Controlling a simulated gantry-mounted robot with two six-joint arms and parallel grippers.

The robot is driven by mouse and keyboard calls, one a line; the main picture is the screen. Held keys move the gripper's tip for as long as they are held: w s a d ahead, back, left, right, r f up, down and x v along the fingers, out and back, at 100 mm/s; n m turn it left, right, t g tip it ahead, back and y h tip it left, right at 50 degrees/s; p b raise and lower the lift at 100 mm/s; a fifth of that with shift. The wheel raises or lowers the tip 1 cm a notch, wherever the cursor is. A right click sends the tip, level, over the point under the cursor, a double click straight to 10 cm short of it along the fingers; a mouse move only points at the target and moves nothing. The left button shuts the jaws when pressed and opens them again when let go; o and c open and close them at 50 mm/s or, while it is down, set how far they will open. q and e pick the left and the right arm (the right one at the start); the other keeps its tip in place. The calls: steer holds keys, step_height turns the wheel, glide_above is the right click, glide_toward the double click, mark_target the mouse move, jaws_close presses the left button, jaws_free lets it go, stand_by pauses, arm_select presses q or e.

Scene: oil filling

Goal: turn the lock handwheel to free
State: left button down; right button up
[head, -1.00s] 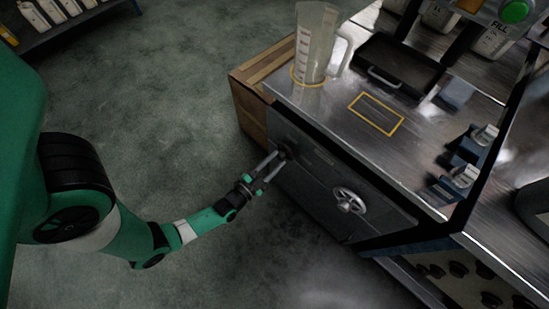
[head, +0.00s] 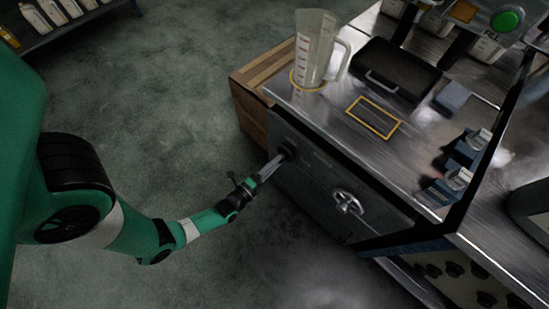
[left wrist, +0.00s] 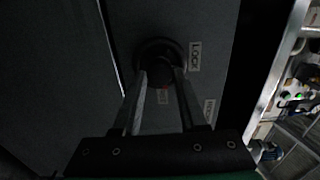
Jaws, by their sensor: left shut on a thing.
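The lock handwheel (left wrist: 160,70) is a small dark round knob on the grey front panel, beside a label that seems to read LOCK in the left wrist view. In the head view it is a dark round shape (head: 289,152) at the panel's upper left, partly hidden by my fingers. My left gripper (head: 282,160) reaches it from the lower left and is shut on it. In the left wrist view, the fingers (left wrist: 162,80) press on both sides of the knob. My right gripper is not in view.
A silver spoked handwheel (head: 348,202) sits on the same panel to the right. Above are the metal worktop (head: 340,117), a clear measuring jug (head: 314,50) and a dark tray (head: 395,70). A wooden block (head: 250,115) stands at the left. The floor around my left arm is clear.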

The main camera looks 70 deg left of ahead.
arm_select(q)
steer(key=shift+m, duration=0.9)
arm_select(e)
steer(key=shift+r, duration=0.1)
arm_select(q)
steer(key=shift+f, duration=0.1)
steer(key=shift+c, duration=2.2)
jaws_free()
